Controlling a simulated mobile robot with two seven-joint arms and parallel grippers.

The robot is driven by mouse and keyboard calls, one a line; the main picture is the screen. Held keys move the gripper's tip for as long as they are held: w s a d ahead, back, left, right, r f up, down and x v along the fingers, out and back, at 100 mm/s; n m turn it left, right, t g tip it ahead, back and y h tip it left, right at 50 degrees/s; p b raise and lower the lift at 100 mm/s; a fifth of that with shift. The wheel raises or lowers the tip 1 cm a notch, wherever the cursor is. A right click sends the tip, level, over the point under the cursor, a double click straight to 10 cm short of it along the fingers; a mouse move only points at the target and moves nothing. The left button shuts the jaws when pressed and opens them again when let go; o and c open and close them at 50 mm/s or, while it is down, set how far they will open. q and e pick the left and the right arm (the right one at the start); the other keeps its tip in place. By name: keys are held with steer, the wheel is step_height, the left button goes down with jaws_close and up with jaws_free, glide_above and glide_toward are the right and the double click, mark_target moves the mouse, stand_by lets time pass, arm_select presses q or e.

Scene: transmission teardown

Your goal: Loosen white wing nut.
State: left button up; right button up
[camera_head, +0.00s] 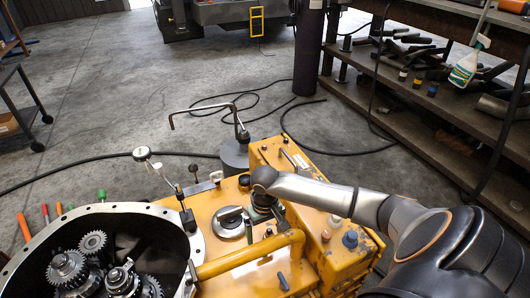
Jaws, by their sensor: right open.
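My right arm comes in from the right, and its gripper (265,216) points down over the yellow housing (297,203). It is open, close to the housing top and just right of a round silver cap with a raised bar (231,217). Its fingers are small and dark here, and what lies between them is hidden. I cannot clearly make out a white wing nut. A small whitish piece (216,177) stands on the housing behind and left of the gripper, apart from it. My left gripper is not in view.
An open gear case (179,223) with several gears stands at front left. A thick yellow pipe (256,252) crosses in front of the gripper. A bent rod (205,107) rises behind the housing. A shelf (440,103) with tools and a spray bottle (468,66) stands right.

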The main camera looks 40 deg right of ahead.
step_height(320, 180, down, 6)
steer(key=shift+r+b, duration=0.2)
steer(key=shift+b, duration=0.85)
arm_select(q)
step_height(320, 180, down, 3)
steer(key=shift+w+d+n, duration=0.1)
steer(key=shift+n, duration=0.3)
arm_select(e)
steer(key=c, duration=1.4)
steer(key=shift+r+p, duration=0.25)
steer(key=shift+p, duration=0.35)
steer(key=n+p, duration=0.2)
steer(key=shift+r+p, duration=0.2)
steer(key=shift+p, duration=0.15)
steer(key=shift+n+p, duration=0.4)
steer(key=shift+p, duration=0.2)
steer(key=shift+f+n+p, duration=0.4)
steer(key=shift+n+p, duration=0.15)
steer(key=shift+n, duration=0.35)
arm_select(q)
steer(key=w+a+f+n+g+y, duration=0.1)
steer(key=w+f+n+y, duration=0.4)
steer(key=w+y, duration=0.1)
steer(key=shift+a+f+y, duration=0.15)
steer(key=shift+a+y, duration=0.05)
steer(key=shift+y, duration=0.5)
